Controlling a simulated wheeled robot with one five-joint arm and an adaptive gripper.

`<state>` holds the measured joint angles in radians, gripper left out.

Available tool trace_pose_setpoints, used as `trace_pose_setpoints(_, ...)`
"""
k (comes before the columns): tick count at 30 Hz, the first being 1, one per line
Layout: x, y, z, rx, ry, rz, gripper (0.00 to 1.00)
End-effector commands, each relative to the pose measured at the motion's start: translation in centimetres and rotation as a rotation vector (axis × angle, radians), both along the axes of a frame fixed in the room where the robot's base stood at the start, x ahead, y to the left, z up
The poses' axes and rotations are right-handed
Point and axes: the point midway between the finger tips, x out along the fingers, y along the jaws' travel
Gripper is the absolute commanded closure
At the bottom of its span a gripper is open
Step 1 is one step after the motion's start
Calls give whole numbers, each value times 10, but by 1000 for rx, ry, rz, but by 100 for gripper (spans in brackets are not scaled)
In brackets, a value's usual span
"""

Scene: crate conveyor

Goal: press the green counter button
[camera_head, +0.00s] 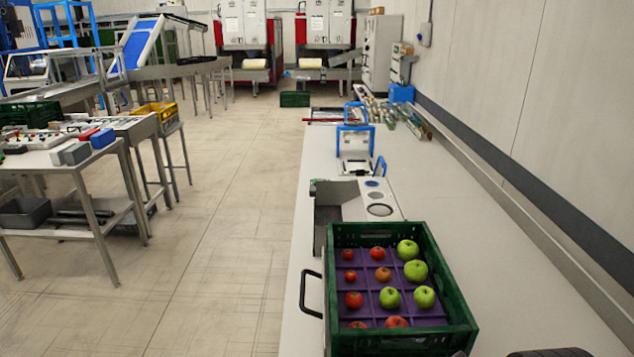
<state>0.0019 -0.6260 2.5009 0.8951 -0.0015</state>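I cannot make out a green button clearly. A grey metal unit (350,205) stands on the long white counter (455,220), just behind the green crate. Its top has a round dark disc, a pale disc and a small blue oval. A tiny greenish spot shows at its far left corner, too small to identify. My gripper cannot be recognised in this view. A dark rounded shape (552,353) is cut off by the bottom edge at the right, and I cannot tell what it is.
The green crate (455,300) holds red and green apples on a purple divided insert. A black handle (308,293) sticks out left of it. A blue-framed device (356,140) stands farther back. The wall bounds the right; open floor (215,230) lies left, before a cluttered table (65,165).

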Motion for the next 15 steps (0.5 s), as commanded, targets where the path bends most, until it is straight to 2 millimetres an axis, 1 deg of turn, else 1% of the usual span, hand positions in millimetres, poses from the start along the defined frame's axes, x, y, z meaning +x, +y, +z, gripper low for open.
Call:
trace_pose_setpoints(1, 0, 0, 0, 0, 0, 0, 62)
trace_pose_setpoints(2, 0, 0, 0, 0, 0, 0, 65)
trace_pose_setpoints(13, 0, 0, 0, 0, 0, 0, 98)
trace_pose_setpoints(14, 0, 0, 0, 0, 0, 0, 100)
trace_pose_setpoints(15, 0, 0, 0, 0, 0, 0, 100)
